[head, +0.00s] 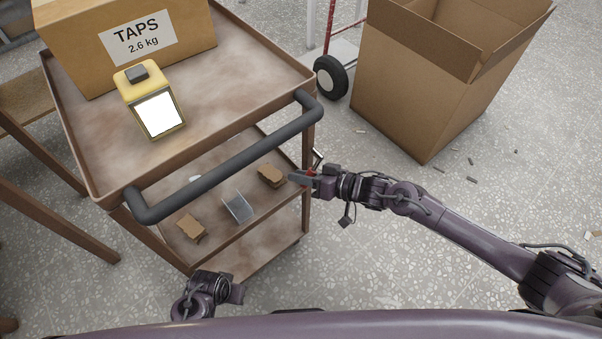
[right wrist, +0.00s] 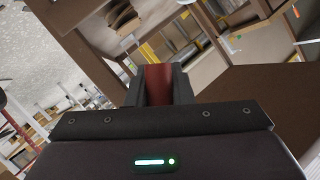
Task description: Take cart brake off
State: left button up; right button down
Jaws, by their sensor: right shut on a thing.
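The brown cart (head: 85,120) stands at the left of the head view, with a dark grey push handle (head: 225,165) along its near side. A red brake lever (head: 310,172) shows by the cart's right corner post. My right gripper (head: 304,178) is at this post, below the handle's right end. In the right wrist view the red lever (right wrist: 158,84) sits between the two fingers, and the gripper is shut on it. My left gripper (head: 232,292) is low in front of the cart, apart from it; its finger opening cannot be made out.
A TAPS box (head: 180,50) and a yellow lamp (head: 140,80) stand on the cart's top. The lower shelf holds small boxes (head: 190,228) and a grey piece. A large open carton (head: 420,90) and a hand truck wheel (head: 331,77) stand behind right. Floor at right is mostly clear.

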pick_arm(q)
jog(key=shift+f, duration=0.1)
pick_arm(e)
jog(key=c, duration=1.3)
grip_release()
jog(key=shift+d, duration=0.1)
jog(key=shift+s+d, duration=0.15)
jog(key=shift+d, duration=0.15)
pick_arm(q)
jog(key=f, duration=0.2)
jog(key=s+f+p, duration=0.1)
jog(key=shift+a, duration=0.4)
pick_arm(e)
jog(key=v, duration=0.7)
